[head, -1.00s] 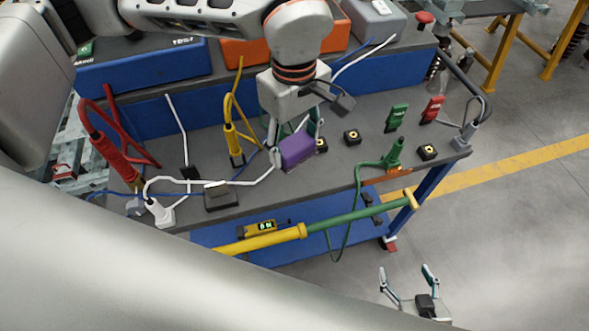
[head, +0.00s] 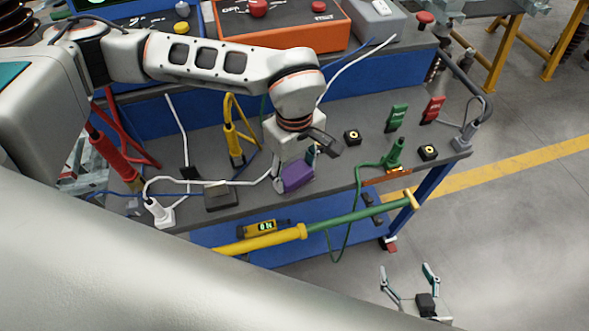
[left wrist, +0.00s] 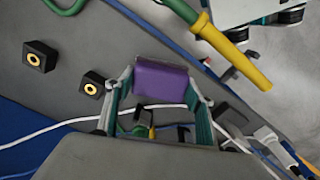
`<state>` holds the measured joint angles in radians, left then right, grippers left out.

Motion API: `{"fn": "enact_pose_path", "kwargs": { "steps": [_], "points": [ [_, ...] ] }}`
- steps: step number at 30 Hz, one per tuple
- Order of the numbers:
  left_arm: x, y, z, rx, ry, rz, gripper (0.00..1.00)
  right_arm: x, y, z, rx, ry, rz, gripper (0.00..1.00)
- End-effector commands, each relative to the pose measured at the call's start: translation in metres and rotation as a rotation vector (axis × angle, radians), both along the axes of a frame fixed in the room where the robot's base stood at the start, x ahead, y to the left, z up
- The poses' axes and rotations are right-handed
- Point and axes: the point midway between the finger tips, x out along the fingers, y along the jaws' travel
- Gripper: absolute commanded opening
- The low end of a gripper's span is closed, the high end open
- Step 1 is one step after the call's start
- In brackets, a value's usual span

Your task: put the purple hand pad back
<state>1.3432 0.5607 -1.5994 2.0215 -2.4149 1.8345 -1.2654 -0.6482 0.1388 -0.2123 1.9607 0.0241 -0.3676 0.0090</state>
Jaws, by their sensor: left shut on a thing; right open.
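The purple hand pad (head: 298,177) is at the front edge of the grey bench top in the head view. My left gripper (head: 295,168) is shut on it, coming down from above. In the left wrist view, the pad (left wrist: 162,82) sits between the two fingers of my left gripper (left wrist: 160,92). I cannot tell whether the pad touches the bench or hangs just above it. My right gripper (head: 408,279) is open and empty, low over the floor at the lower right.
The bench top (head: 335,165) holds black blocks with yellow rings (head: 428,152), a green clip (head: 397,117), a red clip (head: 433,109), a green plug (head: 394,154) and a yellow connector (head: 233,146). A white cable (head: 250,182) runs by the pad. A green and yellow pole (head: 300,231) lies below.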

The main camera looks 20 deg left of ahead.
Motion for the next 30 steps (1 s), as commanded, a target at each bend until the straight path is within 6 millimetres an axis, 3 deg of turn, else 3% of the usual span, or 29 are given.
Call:
{"fn": "enact_pose_path", "kwargs": {
  "steps": [4, 5, 6, 20, 30],
  "points": [
    [0.000, 0.000, -0.003, 0.000, 0.000, -0.001, 0.20, -0.001, 0.000, -0.003, 0.000, 0.003, 0.000, 0.70],
    [0.000, 0.000, -0.003, 0.000, 0.000, 0.000, 0.61, -0.001, 0.000, -0.003, 0.000, 0.002, 0.001, 0.70],
    [0.000, 0.000, -0.002, 0.000, 0.000, 0.000, 0.70, -0.001, 0.000, -0.003, 0.000, 0.003, 0.000, 0.70],
    [0.001, 0.000, 0.006, 0.000, -0.002, 0.000, 0.70, 0.000, 0.000, 0.001, 0.000, -0.001, 0.000, 0.70],
    [0.002, 0.000, 0.070, 0.000, -0.006, -0.001, 0.70, 0.001, 0.000, 0.002, 0.001, -0.004, 0.000, 0.70]
  ]
}}
